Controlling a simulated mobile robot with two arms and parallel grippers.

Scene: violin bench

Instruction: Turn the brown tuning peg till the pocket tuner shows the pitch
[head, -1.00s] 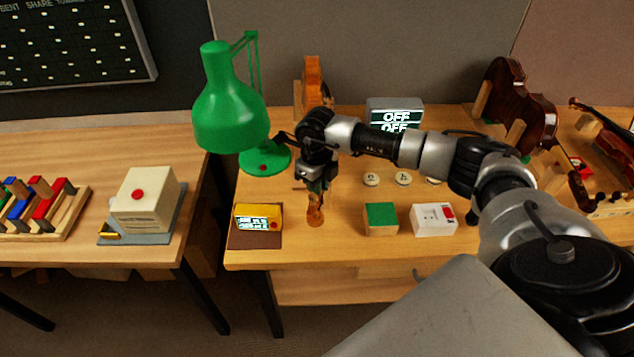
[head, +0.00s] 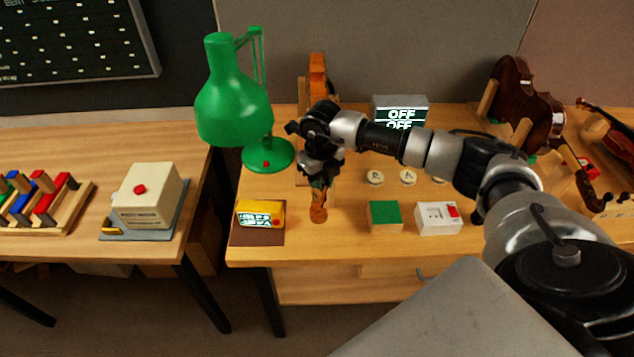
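A violin (head: 318,72) lies on the bench with its neck toward me. Its scroll end (head: 318,212) shows just below my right gripper (head: 318,184). The gripper points down over the pegbox. Its fingers are small and dark against the wood, so I cannot tell whether they are open or shut. The brown tuning peg cannot be made out and is probably hidden by the gripper. The yellow pocket tuner (head: 278,213) lies on a brown mat (head: 245,239) to the left, its screen lit but too small to read. My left gripper is out of view.
A green lamp (head: 232,105) stands behind left. A green-topped block (head: 384,215) and a white switch box (head: 437,217) sit to the right. An "OFF" display (head: 401,113) stands behind. More violins (head: 527,98) are at the far right.

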